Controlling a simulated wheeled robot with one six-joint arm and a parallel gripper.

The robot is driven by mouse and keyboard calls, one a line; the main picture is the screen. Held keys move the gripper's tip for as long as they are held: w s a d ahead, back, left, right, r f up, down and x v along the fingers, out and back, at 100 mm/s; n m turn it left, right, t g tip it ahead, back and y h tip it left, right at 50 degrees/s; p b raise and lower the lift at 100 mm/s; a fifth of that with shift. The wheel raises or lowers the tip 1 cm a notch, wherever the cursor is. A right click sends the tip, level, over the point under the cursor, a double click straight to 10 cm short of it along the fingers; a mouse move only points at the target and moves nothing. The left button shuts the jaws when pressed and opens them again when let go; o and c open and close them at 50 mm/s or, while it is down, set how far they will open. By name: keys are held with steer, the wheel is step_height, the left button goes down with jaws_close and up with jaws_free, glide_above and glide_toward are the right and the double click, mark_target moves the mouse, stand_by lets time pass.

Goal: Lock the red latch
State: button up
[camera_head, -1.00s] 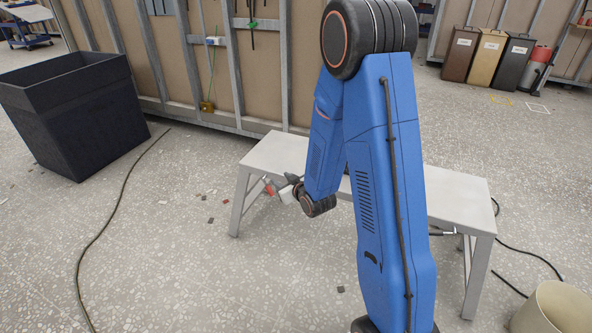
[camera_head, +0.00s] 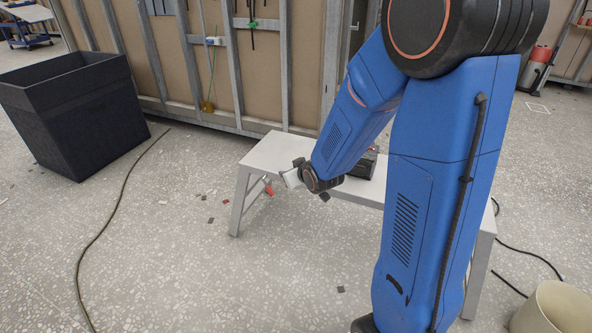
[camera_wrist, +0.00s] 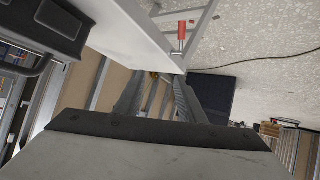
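The red latch (camera_head: 268,188) is a small red piece on the leg frame under the left end of the light grey bench (camera_head: 264,150). In the wrist view the latch (camera_wrist: 182,31) is a red cylinder on a grey brace, beyond the bench edge at the top. My gripper (camera_wrist: 158,78) is open, with two dark fingers apart and nothing visible between them. In the head view my gripper is largely hidden by my wrist, near the bench's front left edge. It is apart from the latch. Whether the latch is locked cannot be told.
A dark case (camera_head: 362,165) sits on the bench behind my arm. A large black bin (camera_head: 75,115) stands at the left, with a cable (camera_head: 105,215) on the floor beside it. A beige bucket (camera_head: 553,308) is at lower right. The floor left of the bench is mostly clear.

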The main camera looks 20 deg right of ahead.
steer(key=shift+m+g, duration=0.3)
steer(key=shift+g, duration=0.2)
steer(key=shift+v, duration=2.35)
steer(key=shift+w+d+r, duration=0.1)
steer(key=shift+d, duration=0.05)
steer(key=shift+c, duration=0.2)
